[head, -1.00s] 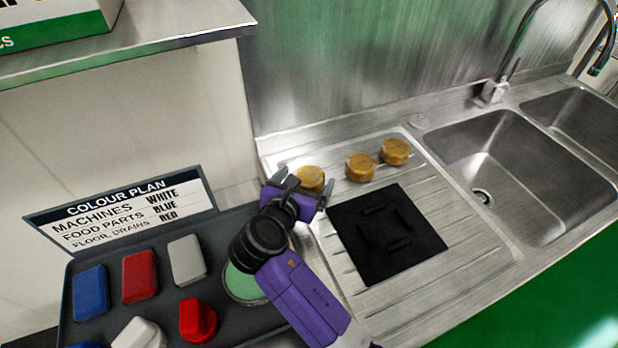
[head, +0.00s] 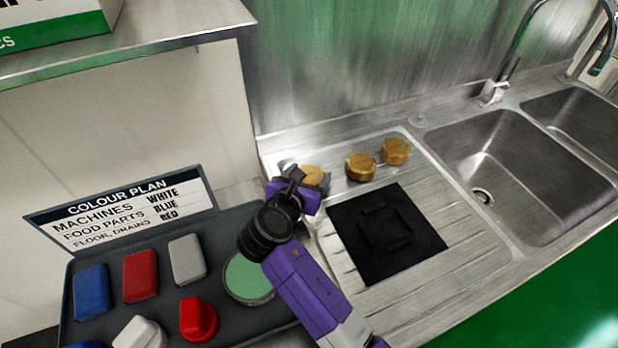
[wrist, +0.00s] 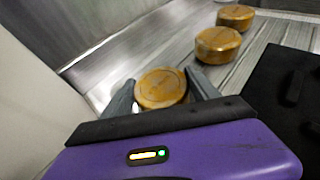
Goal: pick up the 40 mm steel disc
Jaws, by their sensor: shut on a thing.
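Three round golden-brown discs stand in a row on the ribbed steel drainboard. The left disc (head: 314,172) is between the fingers of my gripper (head: 311,180), which is shut on it. In the wrist view the held disc (wrist: 160,88) shows its round top, with a grey finger against each side. I cannot tell whether it is clear of the drainboard. The middle disc (head: 360,167) and the right disc (head: 395,151) stand free to the right. No size marking is readable, and all three look golden rather than plain steel.
A black mat (head: 385,232) with raised bars lies in front of the discs. A sink (head: 520,170) with a tap is to the right. A dark tray (head: 235,225) with coloured blocks, a green round pad (head: 248,278) and a colour plan sign (head: 125,212) is at left.

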